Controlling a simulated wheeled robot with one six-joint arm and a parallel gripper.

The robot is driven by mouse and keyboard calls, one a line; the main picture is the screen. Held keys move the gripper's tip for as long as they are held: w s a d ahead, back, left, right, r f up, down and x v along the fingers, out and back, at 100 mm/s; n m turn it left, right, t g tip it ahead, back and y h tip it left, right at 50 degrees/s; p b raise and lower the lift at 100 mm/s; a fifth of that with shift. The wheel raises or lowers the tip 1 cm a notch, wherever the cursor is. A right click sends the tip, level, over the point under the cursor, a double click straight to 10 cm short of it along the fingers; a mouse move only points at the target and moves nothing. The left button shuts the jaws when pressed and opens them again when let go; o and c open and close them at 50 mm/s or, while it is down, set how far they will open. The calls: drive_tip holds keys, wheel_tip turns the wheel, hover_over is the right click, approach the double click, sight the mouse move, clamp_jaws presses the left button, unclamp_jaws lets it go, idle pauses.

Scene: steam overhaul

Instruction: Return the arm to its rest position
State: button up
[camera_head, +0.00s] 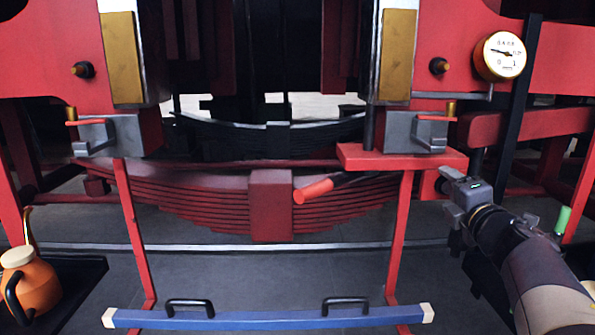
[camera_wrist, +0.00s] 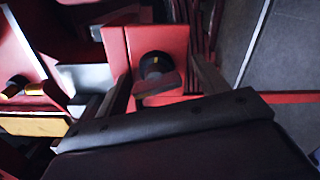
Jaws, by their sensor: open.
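My gripper (camera_head: 449,193) is at the right in the head view, pointing left and away, just below and right of a red bracket plate (camera_head: 355,158). In the wrist view my gripper (camera_wrist: 165,82) has its two fingers apart, with no object clearly held between them. A black round knob or stub (camera_wrist: 152,66) on a red plate (camera_wrist: 118,47) appears beyond the gap. I cannot tell how far it is from the fingers. My dark gripper body hides the lower part of the wrist view.
A lever with a red grip (camera_head: 313,191) juts out left of my gripper, before the leaf spring (camera_head: 190,196). A pressure gauge (camera_head: 500,55) is above. A blue bar (camera_head: 262,319) crosses low in front. An orange oil can (camera_head: 36,284) stands on a dark tray at left.

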drive_tip(key=m, duration=0.1)
drive_tip(key=m+p, duration=0.1)
drive_tip(key=shift+s+r+m, duration=0.2)
drive_tip(key=shift+r+m, duration=0.1)
drive_tip(key=shift+r, duration=0.1)
drive_tip(key=m+p, duration=0.2)
drive_tip(key=m, duration=0.1)
drive_tip(key=shift+m+p, duration=0.3)
drive_tip(key=shift+p, duration=0.1)
drive_tip(key=m+p, duration=0.3)
drive_tip(key=m, duration=0.1)
drive_tip(key=shift+m, duration=0.4)
drive_tip(key=m+p, duration=0.5)
drive_tip(key=shift+m, duration=0.4)
drive_tip(key=m+p, duration=0.3)
drive_tip(key=shift+f+m+p, duration=0.15)
drive_tip(key=shift+m+p, duration=0.25)
drive_tip(key=shift+m, duration=0.1)
